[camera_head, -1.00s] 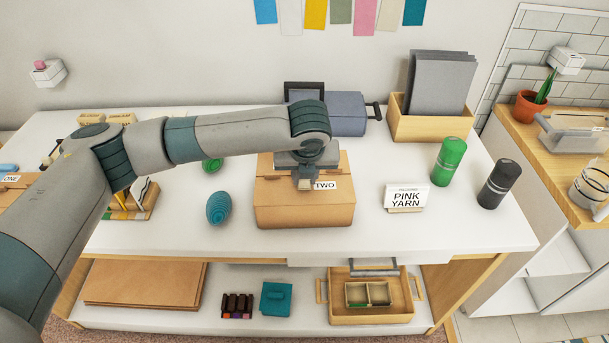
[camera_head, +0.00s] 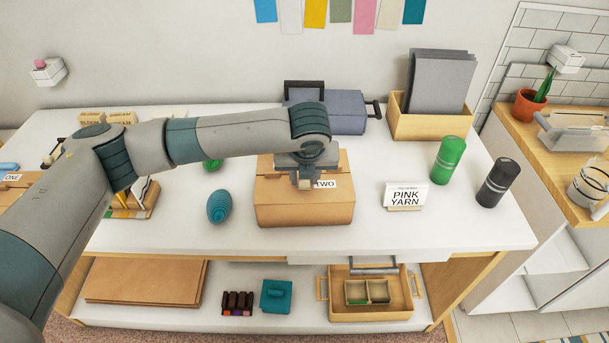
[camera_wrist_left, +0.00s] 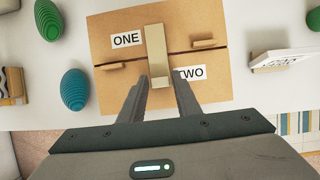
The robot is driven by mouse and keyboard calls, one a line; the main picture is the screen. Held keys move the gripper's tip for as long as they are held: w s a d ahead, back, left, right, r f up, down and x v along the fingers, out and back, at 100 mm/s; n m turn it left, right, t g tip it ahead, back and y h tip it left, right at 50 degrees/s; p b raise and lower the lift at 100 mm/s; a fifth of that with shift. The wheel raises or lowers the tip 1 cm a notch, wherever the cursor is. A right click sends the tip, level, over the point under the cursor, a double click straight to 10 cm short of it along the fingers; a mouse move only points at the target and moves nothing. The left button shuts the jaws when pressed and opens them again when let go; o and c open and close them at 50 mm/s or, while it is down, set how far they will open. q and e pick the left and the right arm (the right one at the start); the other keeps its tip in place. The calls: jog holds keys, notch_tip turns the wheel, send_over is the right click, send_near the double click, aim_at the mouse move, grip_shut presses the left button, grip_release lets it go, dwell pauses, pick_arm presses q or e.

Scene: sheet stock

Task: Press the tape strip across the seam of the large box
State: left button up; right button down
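The tan tape strip (camera_wrist_left: 156,50) lies across the seam between the two labels. My left gripper (camera_head: 305,183) is over the front part of the box top. In the left wrist view its fingers (camera_wrist_left: 160,80) stand apart on either side of the strip's near end. Whether they touch the strip is unclear. My right gripper is out of view.
A teal egg-shaped yarn ball (camera_head: 219,207) stands left of the box. A PINK YARN sign (camera_head: 406,196), a green cylinder (camera_head: 447,162) and a dark cylinder (camera_head: 499,183) stand to the right. A blue-grey machine (camera_head: 340,112) is behind. The table front right is clear.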

pick_arm(q)
jog(key=shift+o, duration=0.9)
jog(key=shift+r, duration=0.1)
jog(key=shift+s+r, duration=0.2)
jog(key=shift+r, duration=0.2)
jog(key=b+v, duration=0.4)
jog(key=v, duration=1.2)
jog(key=shift+r+b, duration=0.2)
jog(key=shift+b, duration=0.1)
